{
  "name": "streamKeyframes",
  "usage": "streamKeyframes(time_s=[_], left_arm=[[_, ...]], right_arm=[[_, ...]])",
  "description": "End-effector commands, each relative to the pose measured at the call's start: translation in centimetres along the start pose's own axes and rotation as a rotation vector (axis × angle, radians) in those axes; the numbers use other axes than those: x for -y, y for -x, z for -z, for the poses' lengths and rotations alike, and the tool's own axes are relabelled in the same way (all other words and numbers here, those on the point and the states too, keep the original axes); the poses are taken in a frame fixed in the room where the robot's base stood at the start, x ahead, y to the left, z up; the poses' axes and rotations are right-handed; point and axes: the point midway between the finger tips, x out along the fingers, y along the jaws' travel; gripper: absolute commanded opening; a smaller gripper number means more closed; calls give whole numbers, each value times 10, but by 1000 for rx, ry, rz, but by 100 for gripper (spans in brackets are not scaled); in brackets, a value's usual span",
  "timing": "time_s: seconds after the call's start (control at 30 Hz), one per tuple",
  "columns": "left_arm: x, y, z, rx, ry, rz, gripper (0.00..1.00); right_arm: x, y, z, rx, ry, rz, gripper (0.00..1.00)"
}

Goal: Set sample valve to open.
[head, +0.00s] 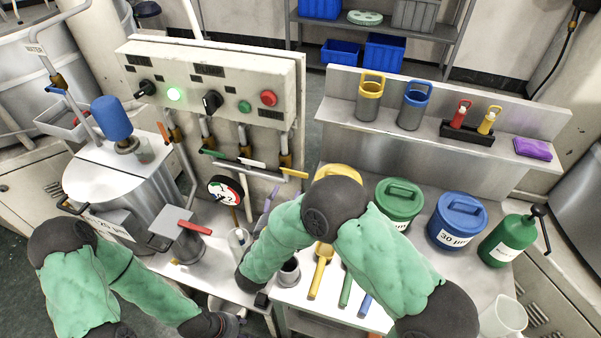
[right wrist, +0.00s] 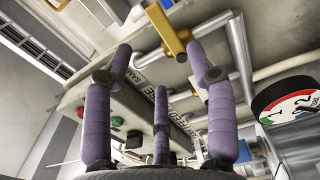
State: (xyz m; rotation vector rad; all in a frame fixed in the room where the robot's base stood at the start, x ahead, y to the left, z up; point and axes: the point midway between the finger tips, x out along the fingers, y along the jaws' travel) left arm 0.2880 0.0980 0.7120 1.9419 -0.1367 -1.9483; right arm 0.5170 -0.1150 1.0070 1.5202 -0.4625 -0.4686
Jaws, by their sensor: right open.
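A row of valve levers sits on pipes under the control panel. The yellow lever (head: 294,173) is rightmost and lies crosswise to its upright pipe; beside it are a white lever (head: 252,163) and a green lever (head: 212,153). In the right wrist view a label strip (right wrist: 131,77) starting "SAM" is partly hidden by a finger, close to the yellow lever (right wrist: 167,29). My right gripper (right wrist: 160,60) is open and empty, its purple fingers apart below the yellow lever, not visibly touching it. In the head view my arm partly hides this gripper (head: 265,205). My left gripper is out of view.
A round gauge (head: 226,190) stands close by the pipes; it also shows in the right wrist view (right wrist: 288,100). The control panel (head: 215,75) is above the levers. The right bench holds green (head: 399,200) and blue (head: 458,221) containers and several scoops.

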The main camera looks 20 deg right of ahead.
Motion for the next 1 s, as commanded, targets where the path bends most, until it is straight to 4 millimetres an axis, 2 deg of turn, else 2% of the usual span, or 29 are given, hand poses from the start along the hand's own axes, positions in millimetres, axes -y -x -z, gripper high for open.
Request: streamKeyframes(time_s=[0.13, 0.27, 0.7, 1.0], left_arm=[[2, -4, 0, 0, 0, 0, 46], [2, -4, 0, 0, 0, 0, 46], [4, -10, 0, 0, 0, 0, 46], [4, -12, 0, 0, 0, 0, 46]], right_arm=[[3, -4, 0, 1, -3, -2, 57], [3, -18, 0, 3, -3, -1, 57], [3, -91, 0, 2, -2, -1, 57], [3, -108, 0, 0, -1, 0, 57]])
